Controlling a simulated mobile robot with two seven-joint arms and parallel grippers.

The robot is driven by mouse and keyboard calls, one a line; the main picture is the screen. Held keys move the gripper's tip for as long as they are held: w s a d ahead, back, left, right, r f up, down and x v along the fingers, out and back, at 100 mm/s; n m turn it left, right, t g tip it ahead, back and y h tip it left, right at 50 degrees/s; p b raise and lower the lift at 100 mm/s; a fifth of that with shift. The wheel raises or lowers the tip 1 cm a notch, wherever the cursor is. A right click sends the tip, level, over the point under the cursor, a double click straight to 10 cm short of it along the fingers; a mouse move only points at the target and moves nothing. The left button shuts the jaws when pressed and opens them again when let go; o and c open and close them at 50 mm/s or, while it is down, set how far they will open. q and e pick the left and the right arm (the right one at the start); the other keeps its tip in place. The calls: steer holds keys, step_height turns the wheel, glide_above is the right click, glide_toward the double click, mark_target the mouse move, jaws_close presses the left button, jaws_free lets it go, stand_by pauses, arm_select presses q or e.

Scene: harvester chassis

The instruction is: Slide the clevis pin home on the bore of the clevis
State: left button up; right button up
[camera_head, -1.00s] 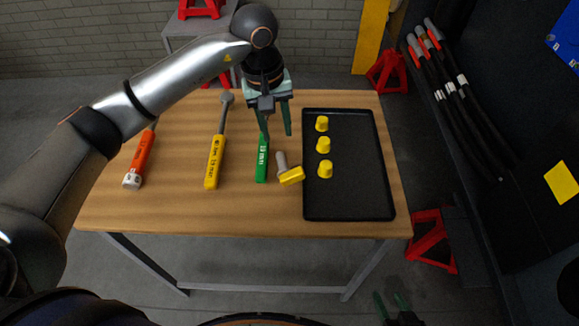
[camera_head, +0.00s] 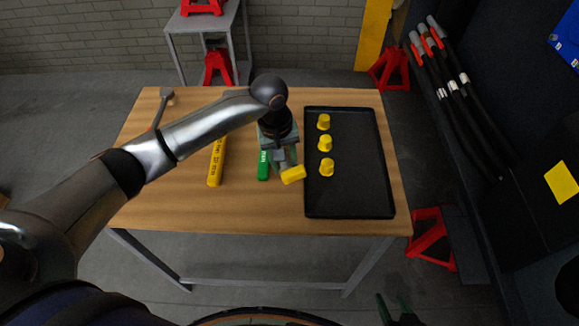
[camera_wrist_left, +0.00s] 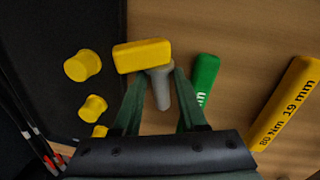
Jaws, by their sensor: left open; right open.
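The clevis pin, with a yellow block-shaped head (camera_head: 293,175) and a grey shank, lies on the table just left of the black tray. In the left wrist view its yellow head (camera_wrist_left: 142,55) is beyond the fingertips and its grey shank (camera_wrist_left: 161,88) shows between the fingers. My left gripper (camera_head: 284,164) is open over the pin, with a finger on each side of the shank (camera_wrist_left: 158,80); I cannot tell whether they touch it. My right gripper (camera_head: 394,306) is open and empty at the bottom edge, low beside the table. I cannot make out the clevis.
The black tray (camera_head: 350,211) holds several yellow caps (camera_head: 325,143). A green-handled tool (camera_head: 263,166) and a yellow-handled torque wrench (camera_head: 216,162) lie left of the pin. The dark machine side with hoses (camera_head: 450,85) stands at the right. The table's front strip is clear.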

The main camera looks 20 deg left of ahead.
arm_select(q)
steer(key=shift+c, duration=0.2)
jaws_close()
steer(key=shift+r, duration=0.1)
stand_by(1.0)
